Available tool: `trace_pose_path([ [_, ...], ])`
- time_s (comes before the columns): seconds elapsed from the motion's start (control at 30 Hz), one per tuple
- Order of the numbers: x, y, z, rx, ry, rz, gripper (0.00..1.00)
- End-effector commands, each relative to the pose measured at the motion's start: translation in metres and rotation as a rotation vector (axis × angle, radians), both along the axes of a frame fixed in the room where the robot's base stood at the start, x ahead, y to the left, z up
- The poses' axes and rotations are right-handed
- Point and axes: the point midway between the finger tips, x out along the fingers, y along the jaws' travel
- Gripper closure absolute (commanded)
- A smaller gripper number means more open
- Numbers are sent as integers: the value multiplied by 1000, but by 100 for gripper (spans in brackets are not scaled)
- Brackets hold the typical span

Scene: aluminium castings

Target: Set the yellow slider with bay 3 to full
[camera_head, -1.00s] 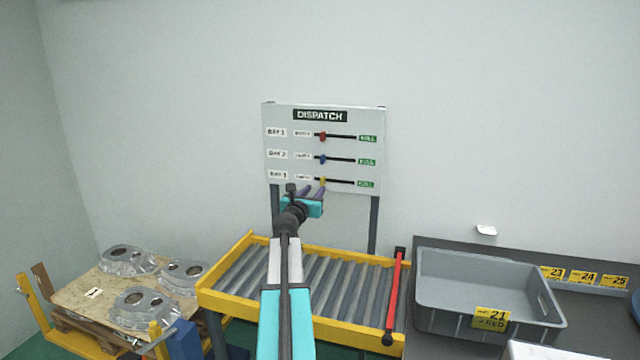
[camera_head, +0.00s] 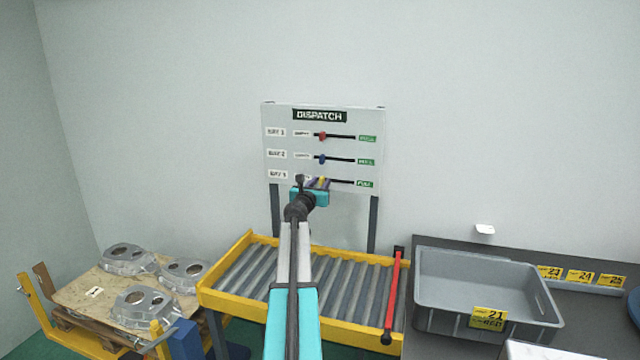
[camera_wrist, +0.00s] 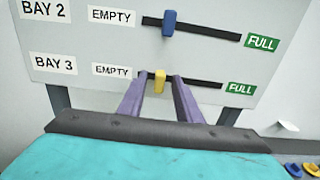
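The yellow slider (camera_wrist: 161,81) sits near the EMPTY end of the bay 3 slot on the white dispatch board (camera_head: 340,112). In the head view the yellow slider (camera_head: 322,181) shows just past my gripper. The green FULL label (camera_wrist: 240,89) is at the slot's right end. My gripper (camera_wrist: 157,84) is open, with one purple finger to the left of the slider and one to the right. A gap shows on both sides of the slider. Whether the fingertips reach the board's face is hard to tell.
The blue slider (camera_wrist: 169,22) of bay 2 is just above, and the red slider (camera_head: 322,136) of bay 1 above that; both sit near EMPTY. A roller conveyor (camera_head: 340,337) stands below the board. A grey bin (camera_head: 440,318) is at the right.

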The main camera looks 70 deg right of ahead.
Motion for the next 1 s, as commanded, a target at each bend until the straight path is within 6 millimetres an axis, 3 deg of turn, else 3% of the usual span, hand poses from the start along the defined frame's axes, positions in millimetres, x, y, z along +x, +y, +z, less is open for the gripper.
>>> trace_pose_path([
  [0.37, 1, -2, 0, 0, 0, 1, 69],
  [0.57, 1, -2, 0, 0, 1, 1, 100],
  [1.0, 5, 3, 0, 0, 1, 13, 100],
])
